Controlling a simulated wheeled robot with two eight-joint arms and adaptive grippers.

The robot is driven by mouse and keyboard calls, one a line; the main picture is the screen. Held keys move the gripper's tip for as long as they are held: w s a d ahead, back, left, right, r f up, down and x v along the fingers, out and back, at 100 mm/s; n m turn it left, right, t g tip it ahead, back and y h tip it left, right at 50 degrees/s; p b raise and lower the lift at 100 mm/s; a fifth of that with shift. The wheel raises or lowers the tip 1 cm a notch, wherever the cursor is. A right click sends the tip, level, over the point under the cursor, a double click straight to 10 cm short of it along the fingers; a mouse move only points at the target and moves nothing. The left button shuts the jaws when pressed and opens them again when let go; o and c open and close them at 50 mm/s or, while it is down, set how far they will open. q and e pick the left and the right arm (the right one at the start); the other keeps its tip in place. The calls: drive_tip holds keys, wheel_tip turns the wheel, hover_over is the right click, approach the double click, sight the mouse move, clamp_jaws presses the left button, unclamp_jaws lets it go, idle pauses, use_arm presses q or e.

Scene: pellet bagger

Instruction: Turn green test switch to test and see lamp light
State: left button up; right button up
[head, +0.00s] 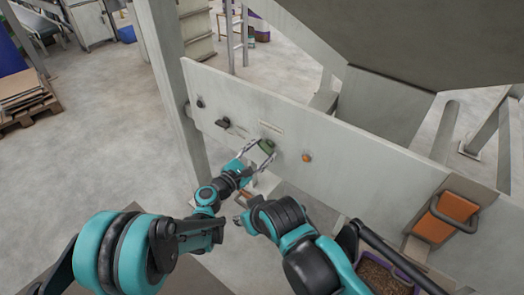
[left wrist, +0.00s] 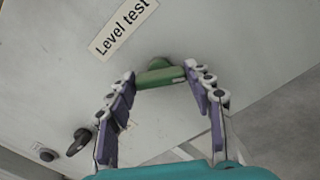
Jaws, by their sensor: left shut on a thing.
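The green test switch (head: 267,145) is on the pale panel (head: 350,165). In the left wrist view the green switch handle (left wrist: 160,77) lies crosswise between the fingertips, below a label (left wrist: 123,27) reading "Level test". My left gripper (head: 261,155) is shut on this handle, one finger at each end. An orange round lamp (head: 306,157) sits on the panel to the right of the switch. It looks dull orange, and I cannot tell whether it is lit.
A black knob (head: 223,122) and a small dark button (head: 200,102) are on the panel left of the green switch.

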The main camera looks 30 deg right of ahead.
use_arm(q)
drive_tip(key=m, duration=0.5)
drive_tip(key=shift+m, duration=0.4)
idle(0.4)
drive_tip(key=o, duration=1.1)
drive_tip(key=shift+o, duration=0.2)
drive_tip(key=v, duration=1.2)
